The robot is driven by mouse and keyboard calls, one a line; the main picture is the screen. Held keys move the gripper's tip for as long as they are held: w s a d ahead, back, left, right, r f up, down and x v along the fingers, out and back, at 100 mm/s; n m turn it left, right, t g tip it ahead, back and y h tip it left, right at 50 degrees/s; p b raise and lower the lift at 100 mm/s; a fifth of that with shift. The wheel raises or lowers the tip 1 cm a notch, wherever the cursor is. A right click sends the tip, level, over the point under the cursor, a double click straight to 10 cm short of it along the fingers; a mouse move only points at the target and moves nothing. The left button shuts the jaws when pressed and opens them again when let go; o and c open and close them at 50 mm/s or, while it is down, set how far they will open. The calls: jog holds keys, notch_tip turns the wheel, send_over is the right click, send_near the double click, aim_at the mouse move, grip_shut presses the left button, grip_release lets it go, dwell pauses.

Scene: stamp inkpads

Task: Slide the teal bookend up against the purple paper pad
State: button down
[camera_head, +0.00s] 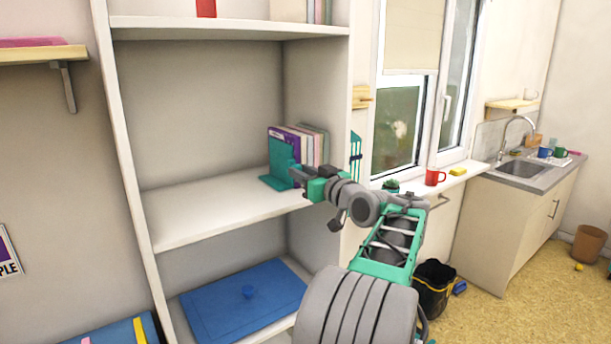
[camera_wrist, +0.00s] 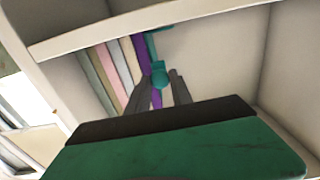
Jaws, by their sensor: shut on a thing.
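The teal bookend (camera_head: 281,156) stands upright on the middle shelf, at the left end of a row of pads. The purple paper pad (camera_head: 294,147) is the pad nearest to it, just behind and right of its plate. They look very close, but I cannot tell if they touch. My gripper (camera_head: 297,175) reaches in from the right and is shut on the bookend. In the wrist view, a teal part of the bookend (camera_wrist: 159,75) sits between my finger tips (camera_wrist: 165,84), with the purple pad (camera_wrist: 143,54) beside it.
Several paler pads (camera_head: 315,143) stand right of the purple one, against the shelf's right wall (camera_head: 335,100). The middle shelf (camera_head: 200,213) is bare to the left. A blue board with a knob (camera_head: 240,312) lies on the shelf below. Another shelf (camera_head: 230,27) is overhead.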

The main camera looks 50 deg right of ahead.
jog(key=c, duration=1.1)
grip_release()
jog(key=shift+c, duration=0.2)
jog(key=b+v, duration=0.2)
jog(key=v, duration=0.5)
jog(key=shift+s, duration=0.4)
jog(key=shift+a, duration=0.1)
